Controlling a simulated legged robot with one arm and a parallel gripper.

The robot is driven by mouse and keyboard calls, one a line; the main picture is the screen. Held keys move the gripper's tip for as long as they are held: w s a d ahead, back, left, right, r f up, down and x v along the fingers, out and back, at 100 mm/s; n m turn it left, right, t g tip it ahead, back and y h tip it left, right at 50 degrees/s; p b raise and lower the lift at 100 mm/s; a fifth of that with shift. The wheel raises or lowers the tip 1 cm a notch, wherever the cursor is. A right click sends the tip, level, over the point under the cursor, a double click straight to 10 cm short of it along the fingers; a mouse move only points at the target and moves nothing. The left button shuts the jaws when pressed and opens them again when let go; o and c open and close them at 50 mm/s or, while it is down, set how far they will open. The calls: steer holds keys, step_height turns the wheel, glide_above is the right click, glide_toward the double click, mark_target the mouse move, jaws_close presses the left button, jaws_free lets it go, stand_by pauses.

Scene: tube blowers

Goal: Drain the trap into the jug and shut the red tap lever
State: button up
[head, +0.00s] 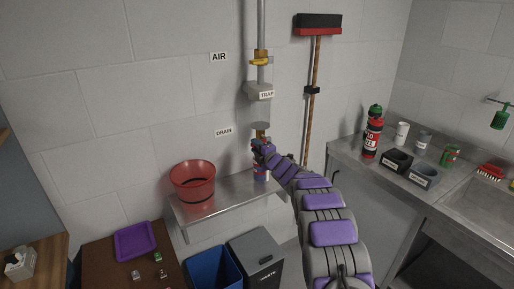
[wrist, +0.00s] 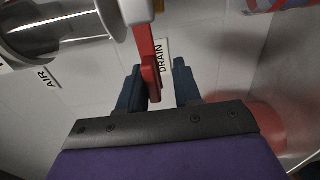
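The trap hangs on the vertical pipe, with a grey head (head: 260,91) labelled TRAP; its clear bowl (wrist: 60,40) shows in the wrist view. The red tap lever (wrist: 147,55) reaches down between the two dark blue fingers of my gripper (wrist: 158,88). The gripper is open, with a clear gap on the lever's right. In the head view my gripper (head: 262,147) is just below the trap and hides most of the tap. A small red and blue container (head: 261,173) stands below it on the shelf, partly hidden; I cannot tell if it is the jug.
A red bucket (head: 193,181) stands on the metal shelf (head: 226,203), left of my gripper. A broom (head: 312,100) hangs to the right. A worktop (head: 352,162) holds a red bottle (head: 371,138) and black holders. Blue (head: 213,268) and dark (head: 256,257) bins stand below.

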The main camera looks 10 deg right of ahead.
steer(key=shift+o, duration=0.4)
steer(key=shift+r, duration=0.15)
steer(key=shift+s, duration=0.15)
steer(key=shift+s+d+r, duration=0.1)
steer(key=shift+s, duration=0.15)
steer(key=p+v, duration=0.2)
steer(key=v, duration=1.4)
steer(key=shift+s, duration=0.25)
steer(key=shift+d, duration=0.1)
